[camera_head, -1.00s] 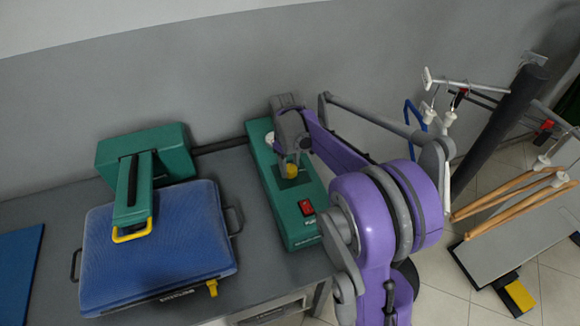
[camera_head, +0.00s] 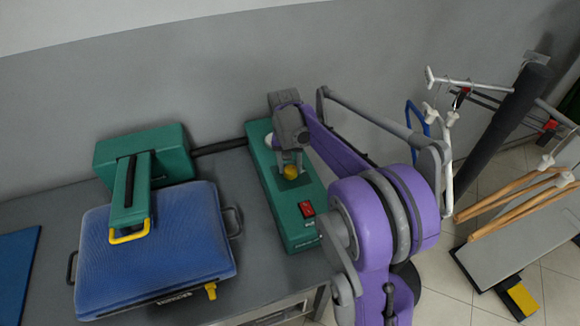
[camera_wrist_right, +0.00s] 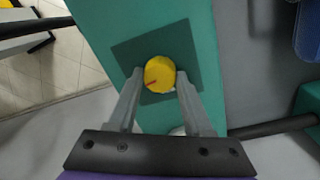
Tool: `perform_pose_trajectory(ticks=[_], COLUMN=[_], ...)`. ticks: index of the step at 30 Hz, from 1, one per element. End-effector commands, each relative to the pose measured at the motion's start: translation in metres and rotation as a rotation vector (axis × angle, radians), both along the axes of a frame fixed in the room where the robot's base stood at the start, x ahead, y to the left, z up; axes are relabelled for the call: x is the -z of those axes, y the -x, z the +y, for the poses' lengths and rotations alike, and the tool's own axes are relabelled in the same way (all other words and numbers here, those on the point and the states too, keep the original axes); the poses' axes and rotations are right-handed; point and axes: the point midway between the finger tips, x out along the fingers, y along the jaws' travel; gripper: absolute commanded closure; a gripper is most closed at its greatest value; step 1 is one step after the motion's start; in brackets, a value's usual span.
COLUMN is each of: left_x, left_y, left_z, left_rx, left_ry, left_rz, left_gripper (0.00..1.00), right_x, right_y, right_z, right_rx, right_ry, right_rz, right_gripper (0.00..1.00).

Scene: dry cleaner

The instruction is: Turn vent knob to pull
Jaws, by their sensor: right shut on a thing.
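The yellow vent knob (camera_head: 290,172) sits on a dark square plate on top of the green box (camera_head: 275,207). In the right wrist view the knob (camera_wrist_right: 160,74) is round, with a reddish mark at its lower left. My right gripper (camera_head: 289,165) reaches down over the knob from above. In the wrist view its two fingers (camera_wrist_right: 160,78) stand on either side of the knob and are shut on it. Any lettering around the knob is too small to read. My left gripper is not in view.
A red switch (camera_head: 306,208) is on the near end of the green box. A blue pressing board (camera_head: 155,245) with a green arm (camera_head: 140,165) stands to the left on the grey table. A rack with wooden hangers (camera_head: 515,205) stands at the right.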

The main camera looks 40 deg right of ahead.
Motion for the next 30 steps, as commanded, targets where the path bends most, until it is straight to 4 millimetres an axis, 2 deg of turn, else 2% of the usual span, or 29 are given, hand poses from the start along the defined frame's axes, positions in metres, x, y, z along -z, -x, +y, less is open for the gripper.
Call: perform_pose_trajectory(ticks=[12, 27, 28, 30], left_x=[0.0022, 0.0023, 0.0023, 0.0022], left_y=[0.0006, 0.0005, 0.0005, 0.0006], left_z=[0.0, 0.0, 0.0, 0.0], left_rx=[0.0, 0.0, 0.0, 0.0], left_ry=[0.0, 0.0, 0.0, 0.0], left_rz=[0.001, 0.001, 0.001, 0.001], left_gripper=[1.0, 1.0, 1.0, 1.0], right_x=[-0.0001, -0.0002, -0.0002, -0.0002], right_y=[-0.0001, -0.0001, -0.0001, -0.0001], right_z=[-0.0005, -0.0005, -0.0005, -0.0005], right_rx=[0.156, 0.171, 0.171, 0.17], right_ry=[-0.001, 0.0, 0.0, 0.0], right_rz=[0.001, 0.0, 0.0, 0.0], right_gripper=[1.0, 1.0, 0.44, 0.32])
